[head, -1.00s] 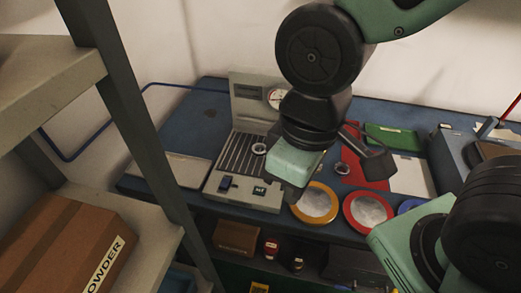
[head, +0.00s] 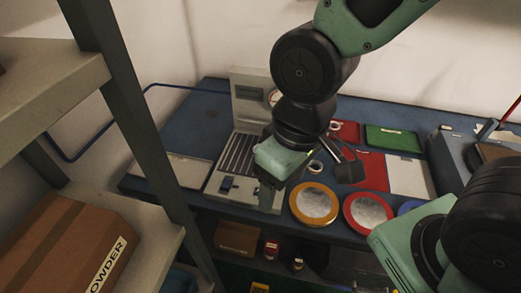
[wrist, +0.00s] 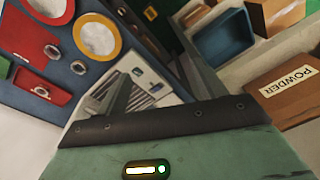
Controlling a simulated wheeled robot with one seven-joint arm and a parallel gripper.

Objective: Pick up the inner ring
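Several small metal rings are in view; I cannot tell which one is the inner ring. In the head view one ring (head: 315,167) lies on the blue table and another (head: 335,126) on a red tray. The wrist view shows a ring (wrist: 78,67) on the blue table and rings on the red trays, one at the upper tray (wrist: 52,51) and one at the lower tray (wrist: 40,91). My gripper (head: 268,196) hangs over the front of the grey press-like machine (head: 222,183), apart from these rings.
A yellow-rimmed dish (head: 314,204) and a red-rimmed dish (head: 369,213) stand at the table's front edge. A green tray (head: 392,139) lies at the back. A shelf with a cardboard box (head: 65,243) is close on the left. A flat light panel (head: 172,167) lies left of the machine.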

